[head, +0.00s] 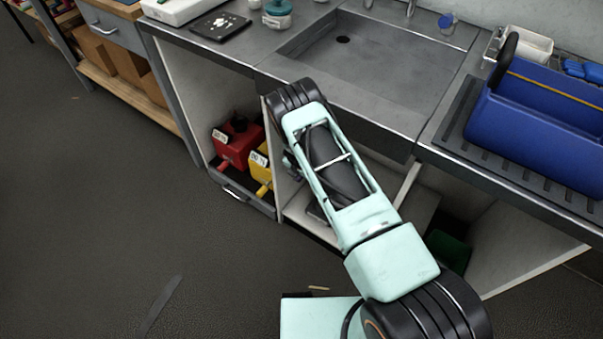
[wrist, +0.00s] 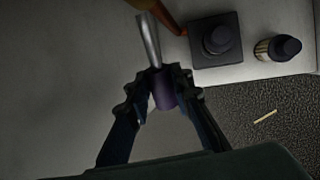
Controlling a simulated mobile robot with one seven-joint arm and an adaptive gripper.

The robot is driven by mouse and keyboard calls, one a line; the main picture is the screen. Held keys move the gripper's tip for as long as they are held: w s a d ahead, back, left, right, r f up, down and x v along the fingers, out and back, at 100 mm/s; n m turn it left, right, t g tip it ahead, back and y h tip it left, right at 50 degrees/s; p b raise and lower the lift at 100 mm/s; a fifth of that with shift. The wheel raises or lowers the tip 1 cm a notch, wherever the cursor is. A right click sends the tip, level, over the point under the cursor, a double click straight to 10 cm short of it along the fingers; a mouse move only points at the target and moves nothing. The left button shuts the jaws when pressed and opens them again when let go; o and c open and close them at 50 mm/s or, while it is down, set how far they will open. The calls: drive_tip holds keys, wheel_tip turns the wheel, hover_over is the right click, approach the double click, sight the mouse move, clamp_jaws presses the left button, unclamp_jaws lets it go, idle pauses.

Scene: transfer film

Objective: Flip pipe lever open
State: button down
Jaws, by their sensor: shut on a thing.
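In the wrist view, the pipe lever (wrist: 149,42) is a bare metal rod with a dark purple grip (wrist: 164,92) at its near end. My gripper (wrist: 158,80) has its two dark fingers shut around that grip, one on each side. An orange-brown pipe piece (wrist: 168,14) shows at the top edge beside the rod. Where the lever joins the pipe is cut off by the frame. In the head view, my arm reaches down to the open cabinet under the sink and hides my gripper and the lever.
A dark square block with a round cap (wrist: 215,42) and a small dark-capped container (wrist: 278,48) stand right of the lever. Red (head: 236,142) and yellow (head: 261,168) containers sit in the cabinet. A sink (head: 375,55) is above; a blue caddy (head: 545,120) stands right. Floor is open at left.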

drive_tip(key=shift+a, duration=0.1)
idle(0.4)
drive_tip(key=c, duration=1.7)
unclamp_jaws()
drive_tip(key=shift+r, duration=0.1)
drive_tip(key=shift+s+r, duration=0.15)
drive_tip(key=shift+r, duration=0.3)
drive_tip(key=s, duration=0.4)
drive_tip(key=s+r, duration=0.1)
drive_tip(key=s, duration=0.3)
drive_tip(key=s+a, duration=0.1)
drive_tip(key=s, duration=0.3)
drive_tip(key=shift+s+r, duration=0.4)
